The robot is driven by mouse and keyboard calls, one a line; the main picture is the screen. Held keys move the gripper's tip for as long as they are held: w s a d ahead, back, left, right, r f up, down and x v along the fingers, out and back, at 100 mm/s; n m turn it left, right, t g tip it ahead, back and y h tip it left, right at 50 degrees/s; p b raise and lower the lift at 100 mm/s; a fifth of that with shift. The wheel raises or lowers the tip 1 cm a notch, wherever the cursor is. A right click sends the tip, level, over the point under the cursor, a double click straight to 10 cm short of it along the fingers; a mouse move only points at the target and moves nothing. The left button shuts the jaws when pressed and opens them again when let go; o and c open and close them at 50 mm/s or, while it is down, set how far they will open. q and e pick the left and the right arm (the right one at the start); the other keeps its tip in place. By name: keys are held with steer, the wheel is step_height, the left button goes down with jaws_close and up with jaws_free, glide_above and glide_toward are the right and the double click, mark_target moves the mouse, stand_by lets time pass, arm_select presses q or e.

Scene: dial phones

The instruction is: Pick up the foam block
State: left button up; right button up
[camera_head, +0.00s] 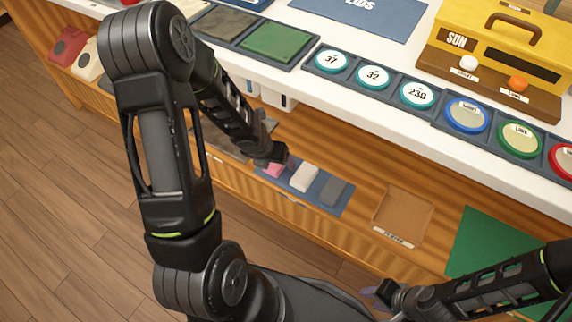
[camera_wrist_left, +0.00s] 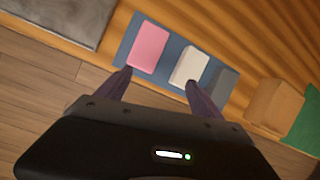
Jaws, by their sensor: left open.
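Three blocks lie in a row on a blue mat (camera_head: 318,196) on the lower shelf: a pink block (camera_head: 273,170), a white block (camera_head: 304,177) and a dark grey block (camera_head: 334,191). No label shows which is the foam one. In the left wrist view are the pink block (camera_wrist_left: 149,47), white block (camera_wrist_left: 189,66) and grey block (camera_wrist_left: 221,84). My left gripper (camera_wrist_left: 156,84) is open and empty, its fingertips just short of the pink and white blocks. In the head view it partly hides the pink block. My right gripper (camera_head: 382,295) is low at the right; its jaw opening is unclear.
A brown pad (camera_head: 404,215) and a green mat (camera_head: 495,245) lie right of the blocks. The white counter (camera_head: 400,118) overhangs behind, with round dials and a yellow box (camera_head: 495,45). Red (camera_head: 68,46) and cream (camera_head: 88,60) objects sit at far left.

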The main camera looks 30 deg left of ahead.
mark_target(272, 167)
arm_select(q)
steer(key=a, duration=0.1)
steer(key=w+a+m, duration=0.1)
steer(key=a+m, duration=0.1)
steer(key=shift+w+f+y, duration=0.1)
steer(key=shift+w+y, duration=0.15)
steer(key=shift+y, duration=0.15)
steer(key=shift+m, duration=0.3)
steer(key=shift+b+x, duration=0.95)
steer(key=shift+x, duration=0.05)
steer(key=shift+w+f, duration=0.1)
steer(key=shift+f, duration=0.1)
steer(key=shift+r, duration=0.1)
arm_select(e)
steer(key=f, duration=0.1)
steer(key=w+f, duration=0.1)
steer(key=f, duration=0.1)
steer(key=shift+w+d, duration=0.1)
steer(key=shift+d, duration=0.1)
arm_select(q)
steer(key=b+x, duration=0.3)
steer(key=x, duration=0.2)
steer(key=shift+w, duration=0.25)
arm_select(e)
steer(key=f, duration=0.3)
steer(key=shift+w+d, duration=0.35)
steer(key=shift+w, duration=0.05)
